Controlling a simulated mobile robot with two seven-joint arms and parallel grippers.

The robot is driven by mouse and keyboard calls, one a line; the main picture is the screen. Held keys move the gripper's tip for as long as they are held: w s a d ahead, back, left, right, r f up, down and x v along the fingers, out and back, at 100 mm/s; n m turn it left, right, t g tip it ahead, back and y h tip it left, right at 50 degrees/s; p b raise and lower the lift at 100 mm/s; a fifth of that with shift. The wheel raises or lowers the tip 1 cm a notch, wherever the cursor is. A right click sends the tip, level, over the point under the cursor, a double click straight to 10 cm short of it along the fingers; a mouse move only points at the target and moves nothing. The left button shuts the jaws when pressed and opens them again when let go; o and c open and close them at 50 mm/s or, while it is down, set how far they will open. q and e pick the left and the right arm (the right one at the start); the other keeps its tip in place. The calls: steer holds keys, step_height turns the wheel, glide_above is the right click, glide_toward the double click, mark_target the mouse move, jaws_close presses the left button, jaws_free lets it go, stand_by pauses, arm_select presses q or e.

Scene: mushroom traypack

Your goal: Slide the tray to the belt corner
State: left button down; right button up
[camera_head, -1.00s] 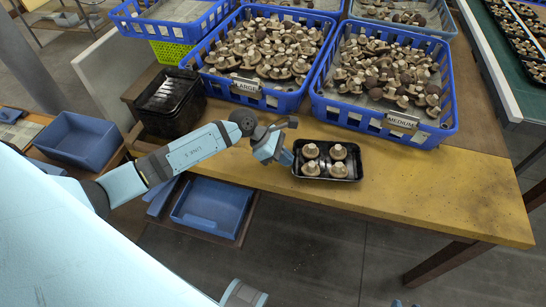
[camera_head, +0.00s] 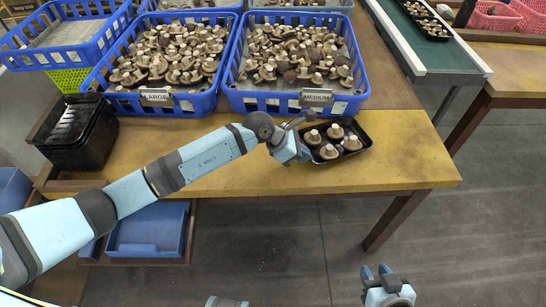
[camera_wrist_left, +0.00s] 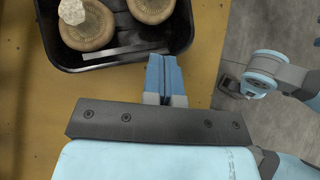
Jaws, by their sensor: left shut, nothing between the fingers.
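The black tray (camera_head: 367,141) holds several mushrooms and sits on the yellow tabletop near its right end. In the left wrist view the tray (camera_wrist_left: 108,63) fills the top, with two mushrooms in sight. My left gripper (camera_head: 303,157) is at the tray's near left side. In the left wrist view its fingers (camera_wrist_left: 163,62) are shut together, empty, with their tips close to the tray's rim; I cannot tell whether they touch it. The green belt (camera_head: 440,55) ends at the upper right, with its near corner beyond the table. My right gripper (camera_head: 376,271) is low, clear of the table, its fingers apart and empty.
Blue crates of mushrooms labelled LARGE (camera_head: 185,103) and MEDIUM (camera_head: 290,101) stand behind the tray. A stack of black trays (camera_head: 85,150) is at the left. Filled trays lie farther up the belt. The tabletop's right front is clear, and its right edge drops to the floor.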

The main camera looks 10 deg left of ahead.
arm_select(q)
steer(key=w+d+b, duration=0.1)
steer(key=d, duration=0.4)
steer(key=w+d+b, duration=0.2)
steer(key=d, duration=0.4)
steer(key=w+d+b, duration=0.2)
steer(key=d, duration=0.4)
steer(key=shift+f, duration=0.2)
steer(key=shift+w+d+r, duration=0.1)
steer(key=shift+d+r, duration=0.05)
steer(key=shift+d, duration=0.05)
